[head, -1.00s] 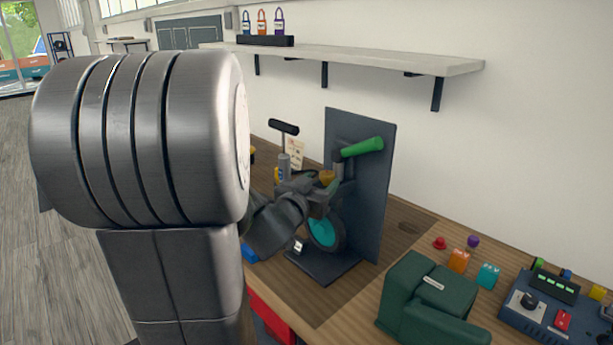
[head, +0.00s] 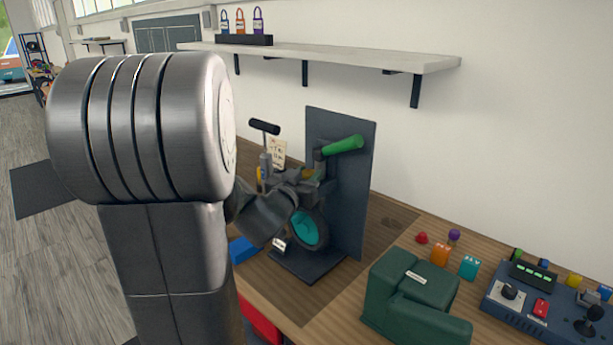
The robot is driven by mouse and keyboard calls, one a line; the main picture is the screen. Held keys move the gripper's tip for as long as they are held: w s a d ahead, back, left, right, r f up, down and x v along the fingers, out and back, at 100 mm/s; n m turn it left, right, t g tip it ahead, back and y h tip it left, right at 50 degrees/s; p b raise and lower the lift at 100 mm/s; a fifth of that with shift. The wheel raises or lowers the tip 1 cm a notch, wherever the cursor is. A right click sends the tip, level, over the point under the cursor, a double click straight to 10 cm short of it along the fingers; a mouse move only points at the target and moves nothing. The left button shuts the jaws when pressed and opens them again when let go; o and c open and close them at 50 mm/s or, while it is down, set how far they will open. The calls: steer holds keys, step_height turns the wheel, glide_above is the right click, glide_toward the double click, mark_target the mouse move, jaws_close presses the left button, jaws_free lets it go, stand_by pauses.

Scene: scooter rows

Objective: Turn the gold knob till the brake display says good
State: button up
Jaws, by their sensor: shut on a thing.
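A brake stand has a dark upright panel (head: 343,205), a green handlebar grip (head: 343,145) and a small wheel with a teal hub (head: 309,230). A small patch of the gold knob (head: 309,174) shows just left of the panel, below the green grip. My gripper (head: 306,183) reaches in from the left and is shut on the gold knob, with its jaws hiding most of it. My large grey arm link covers the left of the view. I cannot pick out a readable brake display on the stand.
A green case (head: 412,297) stands on the bench right of the stand. A blue control box (head: 508,312) with a small green-lit screen is farther right. Small coloured pieces lie between. A shelf (head: 350,58) with padlocks hangs above. A blue block (head: 242,249) lies left of the stand.

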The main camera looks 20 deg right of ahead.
steer(key=shift+r+p, duration=0.15)
steer(key=shift+p, duration=0.3)
steer(key=shift+w+a+r+m+g+h+p, duration=0.1)
steer(key=shift+w+m+g+h+p, duration=0.05)
steer(key=shift+m+g+h+p, duration=0.7)
steer(key=shift+w+m+g+h+p, duration=0.1)
steer(key=shift+m+g+h+p, duration=0.35)
steer(key=shift+g+p, duration=0.55)
steer(key=shift+w+a+f+m+g+h+p, duration=0.1)
steer(key=shift+m+g+h+p, duration=0.3)
steer(key=shift+m+g+p, duration=0.65)
steer(key=shift+f+m+g+h+p, duration=0.1)
steer(key=shift+m+g+h+p, duration=0.3)
steer(key=shift+m+g, duration=0.7)
steer(key=shift+n+g, duration=0.25)
steer(key=shift+g, duration=0.15)
steer(key=o, duration=1)
steer(key=s+a+b, duration=0.2)
steer(key=a, duration=1.1)
steer(key=shift+s+a+b, duration=0.15)
steer(key=shift+a+b, duration=0.15)
